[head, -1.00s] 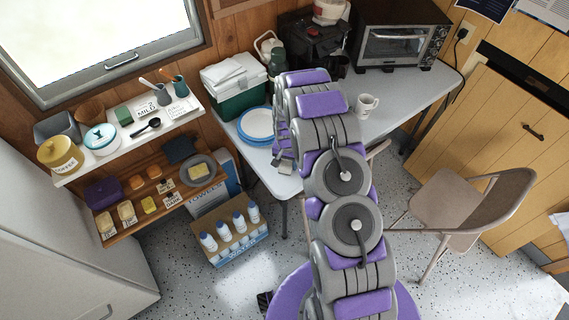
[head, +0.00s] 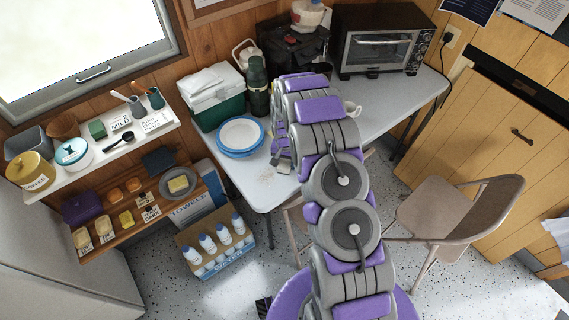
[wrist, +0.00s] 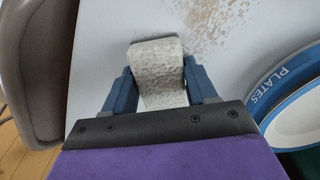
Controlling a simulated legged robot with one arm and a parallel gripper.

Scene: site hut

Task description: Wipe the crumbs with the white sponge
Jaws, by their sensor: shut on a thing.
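The white sponge (wrist: 158,62) is speckled grey-white and sits between the blue fingers of my gripper (wrist: 160,88), which is shut on it. In the wrist view its far end reaches past the fingertips, over the pale table top (wrist: 100,30). I cannot tell whether it touches the table. Brown crumbs (wrist: 206,22) lie scattered on the table just beyond the sponge and to its right. In the head view my gripper (head: 281,153) is over the table's left part, right of the plates, and my arm hides much of it; the sponge is not clear there.
Blue-rimmed plates (head: 240,135) lie close to my gripper. A green cooler (head: 215,98), a dark flask (head: 257,85) and a toaster oven (head: 380,45) stand behind. A mug (head: 352,108) is partly hidden by my arm. A chair (head: 455,210) stands at right.

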